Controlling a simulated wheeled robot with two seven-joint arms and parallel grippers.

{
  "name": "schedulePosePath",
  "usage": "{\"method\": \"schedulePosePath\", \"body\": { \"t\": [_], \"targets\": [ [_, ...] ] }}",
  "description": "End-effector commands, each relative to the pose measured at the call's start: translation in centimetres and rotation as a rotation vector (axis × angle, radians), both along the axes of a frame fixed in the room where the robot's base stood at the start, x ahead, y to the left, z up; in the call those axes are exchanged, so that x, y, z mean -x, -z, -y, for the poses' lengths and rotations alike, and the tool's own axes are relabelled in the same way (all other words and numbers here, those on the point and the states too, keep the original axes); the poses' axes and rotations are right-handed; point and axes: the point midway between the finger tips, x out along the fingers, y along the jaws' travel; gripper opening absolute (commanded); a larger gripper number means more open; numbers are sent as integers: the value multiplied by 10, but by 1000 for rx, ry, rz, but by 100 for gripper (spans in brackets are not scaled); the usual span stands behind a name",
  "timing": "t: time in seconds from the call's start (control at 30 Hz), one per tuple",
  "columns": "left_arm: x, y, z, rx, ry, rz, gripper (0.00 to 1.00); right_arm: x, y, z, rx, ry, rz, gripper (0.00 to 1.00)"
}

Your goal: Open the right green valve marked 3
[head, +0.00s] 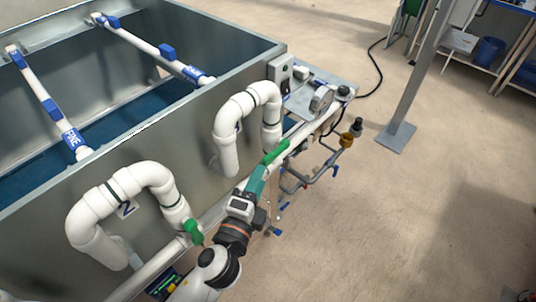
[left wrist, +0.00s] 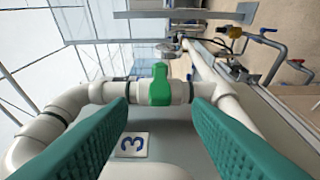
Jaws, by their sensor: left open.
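The green valve marked 3 (left wrist: 160,85) sits on a white pipe between my fingers' tips, ahead of them in the left wrist view. The label with a blue 3 (left wrist: 132,145) is on the tank wall beside that pipe, turned sideways in this view. In the head view the green valve handle (head: 276,152) lies just beyond my left gripper (head: 264,170). The teal fingers of my left gripper (left wrist: 160,105) are open, one on each side of the valve, with nothing held. I cannot tell how far the fingertips are from the handle. My right gripper is not in view.
A second green valve (head: 194,230) is on the pipe near the label 2 (head: 125,209). White bent pipes (head: 228,150) stand out from the metal tank (head: 215,100). Small pipes with a yellow valve (head: 346,140) lie to the right. The floor right of them is open up to a post (head: 410,90).

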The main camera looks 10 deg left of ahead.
Motion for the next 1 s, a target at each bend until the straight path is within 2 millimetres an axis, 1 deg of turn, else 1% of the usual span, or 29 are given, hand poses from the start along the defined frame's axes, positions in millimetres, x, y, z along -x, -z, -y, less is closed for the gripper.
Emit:
{"method": "schedulePosePath", "body": {
  "t": [0.03, 0.1, 0.2, 0.3, 0.4, 0.5, 0.77, 0.8, 0.87, 1.0],
  "targets": [
    [-12, -5, 3, 1, -1, 3, 45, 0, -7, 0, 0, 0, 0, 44],
    [-26, -4, 6, 1, -1, 2, 45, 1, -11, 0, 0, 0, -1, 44],
    [-43, -4, 10, 1, -1, 2, 45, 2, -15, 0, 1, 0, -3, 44],
    [-56, -2, 13, 1, -1, 0, 45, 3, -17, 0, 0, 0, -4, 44],
    [-64, -1, 15, 2, 0, 0, 45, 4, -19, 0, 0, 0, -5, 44],
    [-69, 0, 17, 3, 0, -2, 45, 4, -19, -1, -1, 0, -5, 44],
    [-70, 0, 17, 3, 0, -2, 45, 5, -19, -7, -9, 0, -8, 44],
    [-70, 0, 17, 3, 0, -2, 42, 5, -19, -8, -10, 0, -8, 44],
    [-70, 0, 17, 3, 0, -2, 32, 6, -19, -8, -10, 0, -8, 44],
    [-70, 0, 17, 3, 0, -2, 9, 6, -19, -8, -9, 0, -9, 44]
  ]
}}
